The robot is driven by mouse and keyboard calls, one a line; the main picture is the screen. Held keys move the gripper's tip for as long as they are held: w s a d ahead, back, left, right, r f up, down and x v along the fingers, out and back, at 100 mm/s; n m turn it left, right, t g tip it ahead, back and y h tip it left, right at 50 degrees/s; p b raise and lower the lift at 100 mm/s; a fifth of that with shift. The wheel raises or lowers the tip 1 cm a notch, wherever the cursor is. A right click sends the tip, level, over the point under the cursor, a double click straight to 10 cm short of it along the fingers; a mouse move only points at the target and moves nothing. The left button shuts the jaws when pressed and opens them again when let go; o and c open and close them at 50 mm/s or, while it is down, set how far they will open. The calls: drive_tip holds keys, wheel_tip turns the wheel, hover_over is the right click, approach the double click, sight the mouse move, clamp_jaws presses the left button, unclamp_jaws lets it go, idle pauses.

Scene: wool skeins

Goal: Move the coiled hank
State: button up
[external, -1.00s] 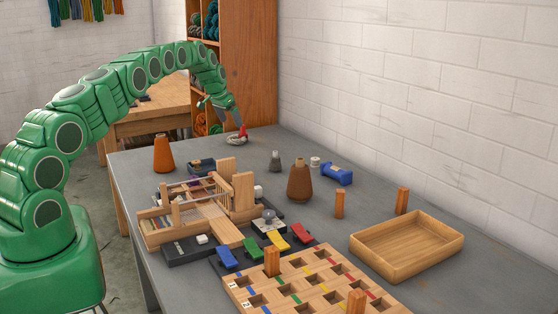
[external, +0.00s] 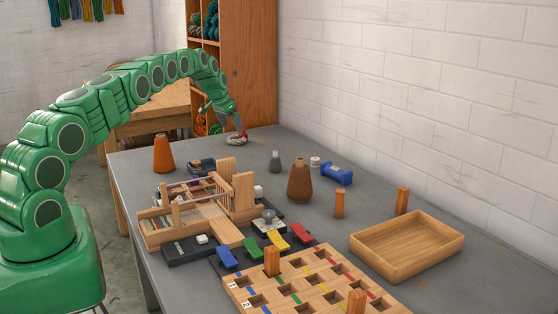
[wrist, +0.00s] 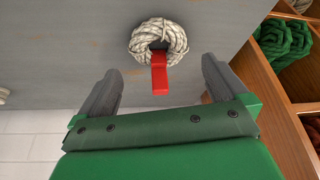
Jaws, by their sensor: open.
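The coiled hank (wrist: 172,36) is a round coil of cream rope with a red tag (wrist: 159,76) sticking out from its middle. It lies on the grey table at the far end, and in the external view the hank (external: 236,141) is small and partly covered by my gripper (external: 236,127). In the wrist view my gripper (wrist: 160,88) is open, its two grey fingers apart. The red tag lies between the fingers, and the coil is just beyond the fingertips.
A wooden shelf with green skeins (wrist: 284,38) stands close beside the table's far end. An orange cone (external: 164,155), a brown cone (external: 299,181), a blue spool (external: 337,173) and a small loom (external: 190,208) stand nearer. An empty wooden tray (external: 450,245) lies at the right.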

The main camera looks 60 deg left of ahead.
sight(237, 137)
drive_tip(key=shift+x, duration=2.8)
drive_tip(key=shift+s, duration=0.1)
drive_tip(key=shift+c, duration=0.5)
drive_tip(key=c, duration=0.6)
drive_tip(key=shift+d, duration=0.15)
drive_tip(key=shift+c, duration=0.2)
drive_tip(key=shift+d, duration=0.1)
